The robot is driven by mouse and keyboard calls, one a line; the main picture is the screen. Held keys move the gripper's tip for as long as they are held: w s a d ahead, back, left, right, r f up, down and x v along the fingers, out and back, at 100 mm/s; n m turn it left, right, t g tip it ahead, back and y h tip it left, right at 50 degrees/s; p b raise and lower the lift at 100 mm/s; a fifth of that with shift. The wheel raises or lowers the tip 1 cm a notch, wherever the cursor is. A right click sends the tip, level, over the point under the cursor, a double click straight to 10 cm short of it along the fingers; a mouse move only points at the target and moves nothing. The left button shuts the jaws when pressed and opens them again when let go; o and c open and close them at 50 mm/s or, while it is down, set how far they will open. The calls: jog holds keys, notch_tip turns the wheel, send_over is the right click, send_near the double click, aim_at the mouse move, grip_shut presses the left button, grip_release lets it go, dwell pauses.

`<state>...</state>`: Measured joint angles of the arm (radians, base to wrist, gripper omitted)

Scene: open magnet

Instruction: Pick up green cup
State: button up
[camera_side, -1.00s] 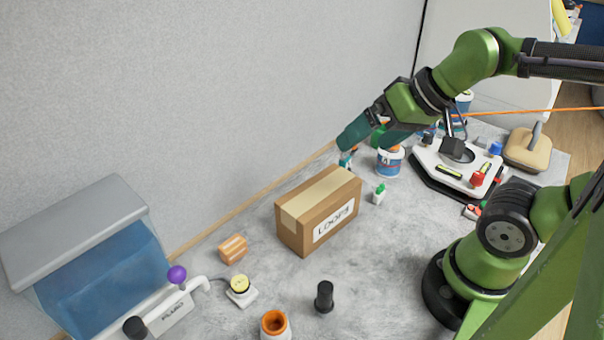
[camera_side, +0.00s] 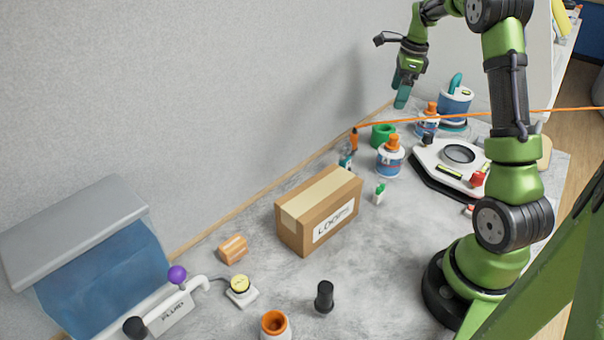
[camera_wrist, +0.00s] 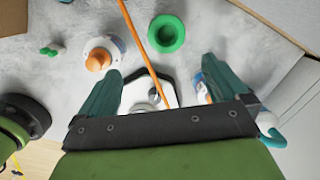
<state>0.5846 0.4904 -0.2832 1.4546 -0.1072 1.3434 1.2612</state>
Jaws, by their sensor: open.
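The green cup (camera_side: 382,134) stands upright on the grey table near the wall, among bottles. In the wrist view the green cup (camera_wrist: 167,34) shows from above as a round green rim, ahead of the fingers and a little right of centre. My gripper (camera_side: 402,94) hangs above the table, higher than the cup and a little to its right in the side view. In the wrist view the two teal fingers of my gripper (camera_wrist: 156,75) are spread wide with nothing held between them.
An orange-capped bottle (camera_side: 390,160) stands in front of the cup, another (camera_side: 427,122) to its right. An orange cable (camera_side: 470,116) crosses close by the cup. A white device (camera_side: 450,172) is at the right.

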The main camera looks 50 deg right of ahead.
jog(key=w+d+r+m, duration=0.1)
jog(key=r+m, duration=0.1)
jog(key=m, duration=0.2)
send_near(380, 133)
jog(key=shift+m, duration=0.4)
jog(key=d+f, duration=0.1)
jog(key=f, duration=0.1)
jog(key=w+d+f, duration=0.1)
jog(key=f, duration=0.1)
jog(key=d+f, duration=0.1)
jog(key=f, duration=0.1)
jog(key=shift+w, duration=0.4)
jog(key=shift+w+f, duration=0.1)
jog(key=shift+f, duration=2.55)
jog(key=c, duration=1.1)
jog(key=shift+d+r, duration=0.1)
jog(key=shift+r, duration=0.05)
jog(key=shift+c, duration=0.2)
